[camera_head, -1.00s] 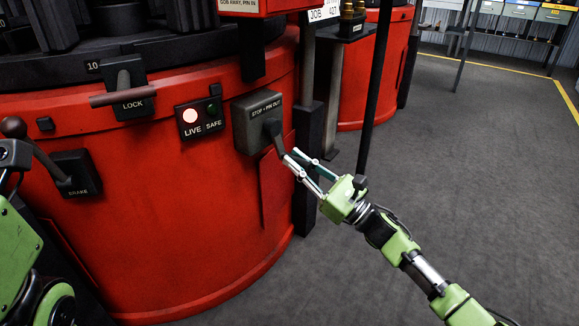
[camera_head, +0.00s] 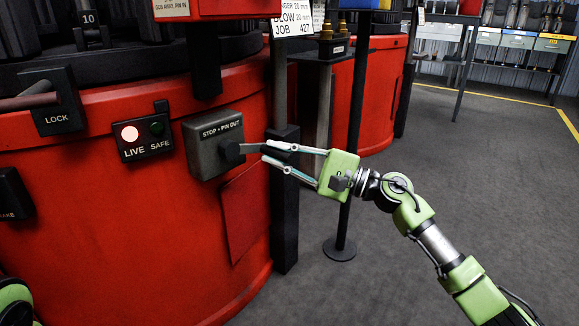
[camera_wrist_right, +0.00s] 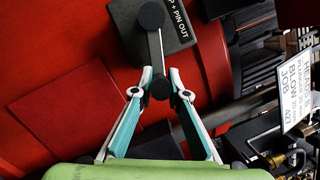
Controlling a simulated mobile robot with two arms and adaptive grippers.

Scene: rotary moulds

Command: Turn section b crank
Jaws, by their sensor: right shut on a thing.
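A dark grey box (camera_head: 205,133) labelled STOP + PIN OUT is fixed to the red machine (camera_head: 110,235). A small crank (camera_head: 230,153) sits on its face, with a black hub, a thin metal arm and a black knob. The arm points right in the head view. My right gripper (camera_head: 268,155) comes from the right, its fingers shut on the crank's outer end. In the right wrist view the black knob (camera_wrist_right: 161,87) lies between the fingertips. No section b label is legible. My left gripper is out of view.
The LIVE lamp (camera_head: 130,133) is lit white and the SAFE lamp (camera_head: 157,128) is dark. The LOCK lever (camera_head: 55,100) is left of them. A black post (camera_head: 285,200) stands close behind my right fingers. Open grey floor (camera_head: 440,190) lies to the right.

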